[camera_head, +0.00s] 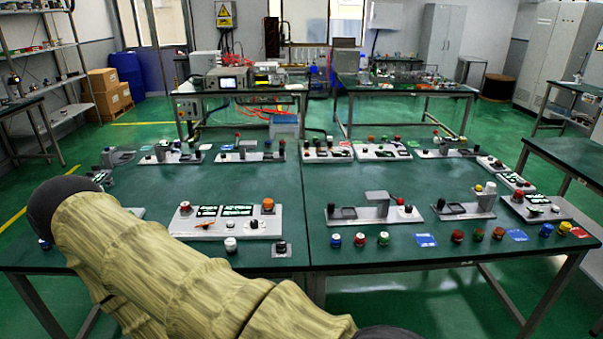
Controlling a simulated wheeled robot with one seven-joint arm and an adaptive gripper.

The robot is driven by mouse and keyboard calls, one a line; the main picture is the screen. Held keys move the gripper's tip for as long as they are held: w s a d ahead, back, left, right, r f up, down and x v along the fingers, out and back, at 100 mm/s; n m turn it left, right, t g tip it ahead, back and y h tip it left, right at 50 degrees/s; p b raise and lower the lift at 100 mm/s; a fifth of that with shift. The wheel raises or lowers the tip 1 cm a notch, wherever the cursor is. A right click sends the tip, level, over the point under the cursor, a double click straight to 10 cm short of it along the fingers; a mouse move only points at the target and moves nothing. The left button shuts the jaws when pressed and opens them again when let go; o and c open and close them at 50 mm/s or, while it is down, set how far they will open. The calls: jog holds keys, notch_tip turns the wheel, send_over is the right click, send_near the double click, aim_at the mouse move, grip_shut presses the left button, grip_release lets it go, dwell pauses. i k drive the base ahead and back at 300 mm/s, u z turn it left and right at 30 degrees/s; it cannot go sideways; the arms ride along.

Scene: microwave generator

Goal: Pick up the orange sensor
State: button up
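Small coloured round parts stand in a row along the front edge of the green table (340,262). Another orange-topped part (268,204) sits on a white panel (190,222) at the left. I cannot tell which of these is the orange sensor. My arm in its tan sleeve crosses the lower left. My gripper is not in view, and I see no part held.
Panels with raised blocks, such as the grey block (376,205), stand behind. The table's middle is mostly clear.

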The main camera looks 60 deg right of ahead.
aim_at(269, 206)
jog(key=z, duration=1.5)
